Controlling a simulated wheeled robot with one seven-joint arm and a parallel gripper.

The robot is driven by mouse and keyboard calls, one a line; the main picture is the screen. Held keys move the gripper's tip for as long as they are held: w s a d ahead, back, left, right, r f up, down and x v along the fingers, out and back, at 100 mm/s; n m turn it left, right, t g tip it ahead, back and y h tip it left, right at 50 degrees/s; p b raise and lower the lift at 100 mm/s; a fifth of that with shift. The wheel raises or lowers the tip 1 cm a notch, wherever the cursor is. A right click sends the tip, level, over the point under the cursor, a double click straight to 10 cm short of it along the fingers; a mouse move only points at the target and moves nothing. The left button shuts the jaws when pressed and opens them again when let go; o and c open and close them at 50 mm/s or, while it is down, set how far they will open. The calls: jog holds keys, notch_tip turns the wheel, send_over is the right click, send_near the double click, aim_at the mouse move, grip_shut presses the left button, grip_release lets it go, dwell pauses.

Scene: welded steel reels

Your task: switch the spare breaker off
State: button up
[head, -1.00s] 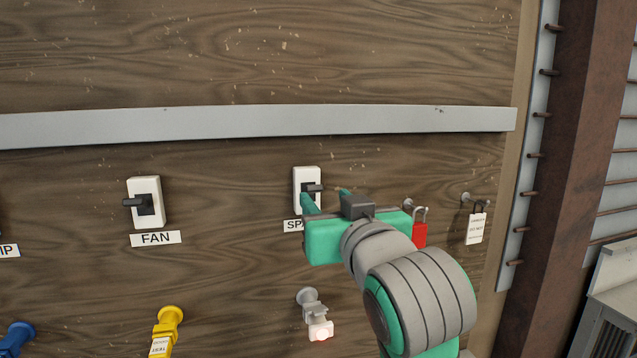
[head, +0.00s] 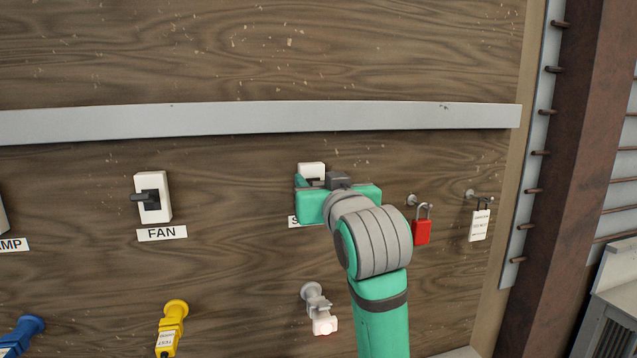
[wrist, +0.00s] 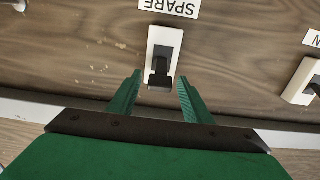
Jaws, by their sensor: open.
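The spare breaker (head: 311,170) is a white switch box on the wooden board, mostly hidden behind my gripper in the head view. In the wrist view the spare breaker (wrist: 166,40) shows with its dark lever (wrist: 160,72), under an upside-down SPARE label (wrist: 170,6). My gripper (wrist: 156,95) is open, with one green finger on each side of the lever's end. I see a gap between the lever and each finger. In the head view my gripper (head: 316,183) is in front of the breaker.
The fan breaker (head: 153,198) is to the left, above its FAN label (head: 162,233). A red padlock (head: 422,230) and a white tag (head: 479,226) hang at the right. A grey plug (head: 316,305) is below, with yellow (head: 171,325) and blue (head: 22,335) ones further left.

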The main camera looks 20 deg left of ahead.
jog(key=shift+c, duration=0.6)
jog(key=c, duration=0.9)
jog(key=shift+c, duration=0.2)
